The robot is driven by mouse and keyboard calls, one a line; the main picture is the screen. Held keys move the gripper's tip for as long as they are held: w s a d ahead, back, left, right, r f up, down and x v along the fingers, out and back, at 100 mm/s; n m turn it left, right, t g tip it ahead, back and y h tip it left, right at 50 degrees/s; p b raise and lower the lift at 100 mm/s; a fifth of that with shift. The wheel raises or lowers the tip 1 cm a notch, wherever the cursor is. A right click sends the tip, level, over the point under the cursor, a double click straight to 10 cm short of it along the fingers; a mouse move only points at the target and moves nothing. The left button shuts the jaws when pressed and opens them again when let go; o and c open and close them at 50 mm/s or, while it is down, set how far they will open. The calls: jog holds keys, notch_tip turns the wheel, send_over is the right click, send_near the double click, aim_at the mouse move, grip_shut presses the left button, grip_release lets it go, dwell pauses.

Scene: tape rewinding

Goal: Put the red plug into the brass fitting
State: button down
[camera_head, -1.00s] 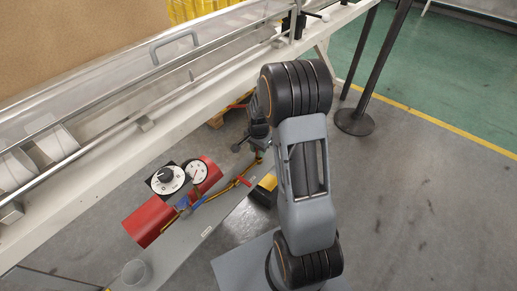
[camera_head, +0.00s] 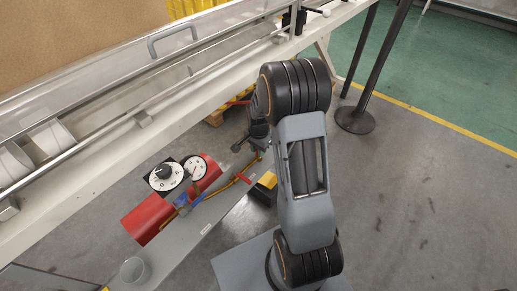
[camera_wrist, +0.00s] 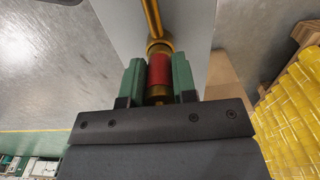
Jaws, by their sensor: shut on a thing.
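My gripper (camera_wrist: 158,80) has green fingers shut on the red plug (camera_wrist: 159,69) in the wrist view. The plug is a short red cylinder with a brass part showing below it, between the fingers. A brass collar (camera_wrist: 158,46) sits right at the plug's far end, with a brass-coloured pipe (camera_wrist: 152,18) running up from it. Collar and plug line up and look touching; I cannot tell how deep they are joined. In the head view my arm hides most of the gripper, and the plug cannot be made out there.
The long white-framed machine (camera_head: 90,155) runs behind. Clear floor (camera_head: 430,220) lies to the right.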

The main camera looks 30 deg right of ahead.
jog(key=c, duration=0.8)
grip_release()
jog(key=shift+r, duration=0.15)
notch_tip(320, 180, up, 14)
jog(key=p, duration=0.3)
jog(key=shift+f, duration=0.2)
jog(key=shift+n, duration=0.5)
jog(key=s+a+r+n+t+p, duration=0.1)
jog(key=s+a+r+n+p, duration=0.2)
jog(key=r, duration=0.5)
jog(key=s+a+r+n+t+p, duration=0.1)
jog(key=s+a+r+n+p, duration=0.2)
jog(key=s+r+n+p, duration=0.2)
jog(key=s+a+r+n+t+p, duration=0.1)
jog(key=s+a+r+n+p, duration=0.2)
jog(key=s+r+p, duration=0.5)
jog(key=shift+a+r+n+t+p, duration=0.15)
jog(key=shift+r+n+p, duration=0.2)
jog(key=shift+r, duration=1)
jog(key=shift+a+r+n+t+p, duration=0.2)
jog(key=shift+r+p, duration=0.25)
jog(key=shift+r, duration=0.85)
